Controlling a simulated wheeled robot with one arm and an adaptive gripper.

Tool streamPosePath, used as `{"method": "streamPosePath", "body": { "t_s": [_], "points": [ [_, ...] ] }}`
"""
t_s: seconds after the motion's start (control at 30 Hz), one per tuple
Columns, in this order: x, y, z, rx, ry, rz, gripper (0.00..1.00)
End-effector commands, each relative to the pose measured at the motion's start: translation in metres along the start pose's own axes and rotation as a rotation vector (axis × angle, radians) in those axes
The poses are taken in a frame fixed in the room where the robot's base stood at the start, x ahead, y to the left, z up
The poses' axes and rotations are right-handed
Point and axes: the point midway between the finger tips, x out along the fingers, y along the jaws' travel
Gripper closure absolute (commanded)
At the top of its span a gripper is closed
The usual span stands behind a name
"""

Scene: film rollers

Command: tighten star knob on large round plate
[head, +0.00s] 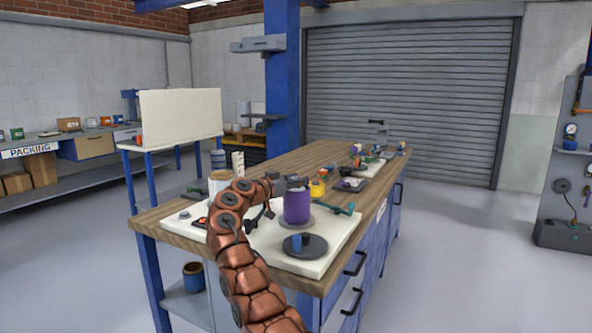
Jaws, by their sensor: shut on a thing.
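My copper-coloured arm rises from the bottom and bends right over the workbench. My gripper (285,180) is small and dark at its end, just above a purple roller (297,208). It appears shut on a dark piece at the roller's top; the fingers and this piece blend together, so its shape is unclear. The purple roller stands upright on a grey round base. A larger dark round plate (316,245) lies nearer, with a blue upright part (297,243) and a dark knob-like part (306,238) on it. My gripper is apart from this plate. No star shape is clearly readable.
A pale board (338,249) covers the near end of the wooden workbench (300,165). A teal-ended tool (341,208) and a yellow item (317,188) are close right of the roller. Several small parts crowd the far end. Open floor lies right.

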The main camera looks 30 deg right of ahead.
Motion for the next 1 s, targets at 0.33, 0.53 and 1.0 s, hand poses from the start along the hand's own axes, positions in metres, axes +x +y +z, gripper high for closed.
{"method": "streamPosePath", "body": {
  "t_s": [0.33, 0.53, 1.0],
  "points": [
    [0.0016, 0.0022, -0.0024, 0.000, 0.000, 0.051, 0.89],
    [0.0017, 0.0024, -0.0016, 0.003, 0.001, 0.057, 0.89],
    [0.0012, 0.0017, -0.0011, 0.002, 0.001, 0.055, 0.38]
  ]
}}
